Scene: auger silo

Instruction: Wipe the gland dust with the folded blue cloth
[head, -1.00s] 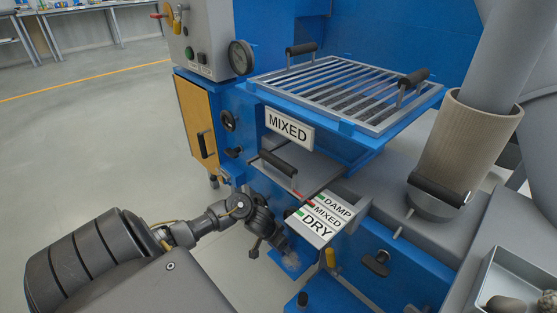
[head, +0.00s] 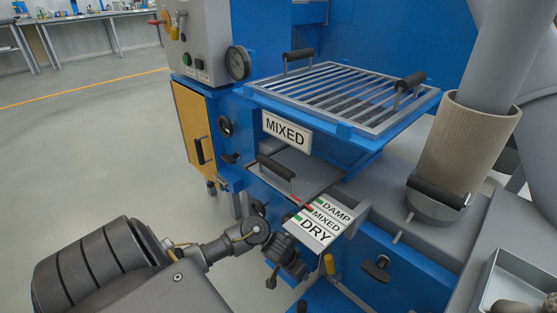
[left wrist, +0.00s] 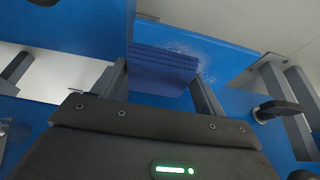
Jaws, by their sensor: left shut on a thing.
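The folded blue cloth (left wrist: 162,70) is in the left wrist view, between the two fingers of my left gripper (left wrist: 163,88), which is shut on it. The cloth lies against or just in front of a blue surface; I cannot tell if they touch. Faint pale specks, perhaps the gland dust (left wrist: 188,48), show on the blue surface beside the cloth. In the head view my left gripper (head: 297,272) is low beside the blue machine, just below the sign plate marked DAMP, MIXED, DRY (head: 318,222). The cloth is hidden there. My right gripper is not in view.
A slide plate with a black handle (head: 275,167) sits above the gripper. A yellow-tipped lever (head: 329,264) and a black knob (head: 376,268) are close to its right. A grated hopper (head: 342,98) is higher up. A metal tray (head: 505,285) is at lower right. Open floor lies left.

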